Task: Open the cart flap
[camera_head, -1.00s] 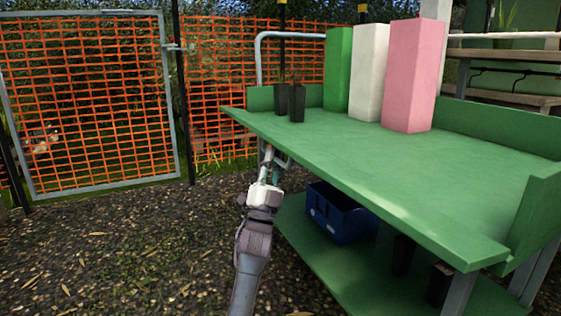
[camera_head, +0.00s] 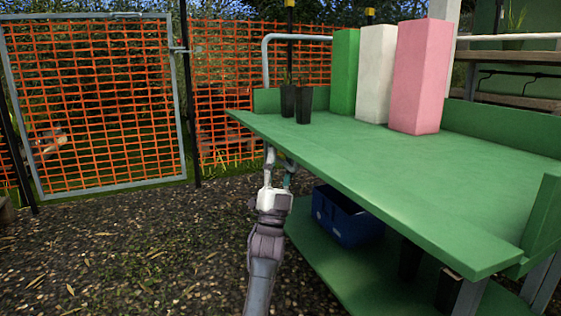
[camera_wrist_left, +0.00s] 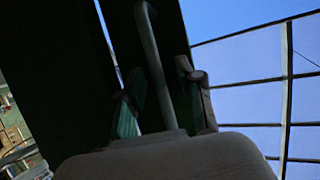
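The green cart (camera_head: 400,185) has a flat top with raised boards at the back and right. I cannot make out which panel is the flap. My left gripper (camera_head: 280,170) is under the cart top's near edge, close to its left corner. The left wrist view looks up at a dark panel (camera_wrist_left: 60,70). A thin curved bar (camera_wrist_left: 150,60) there lies between the two spread fingers of my left gripper (camera_wrist_left: 163,95). The fingers look apart from the bar, though contact is hard to judge. My right gripper is not in view.
Dark pots (camera_head: 303,104) and green, white and pink blocks (camera_head: 420,75) stand on the cart top. A blue crate (camera_head: 345,215) sits on the lower shelf. Orange mesh fencing (camera_head: 95,100) stands behind; the gravel ground (camera_head: 120,245) at left is clear.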

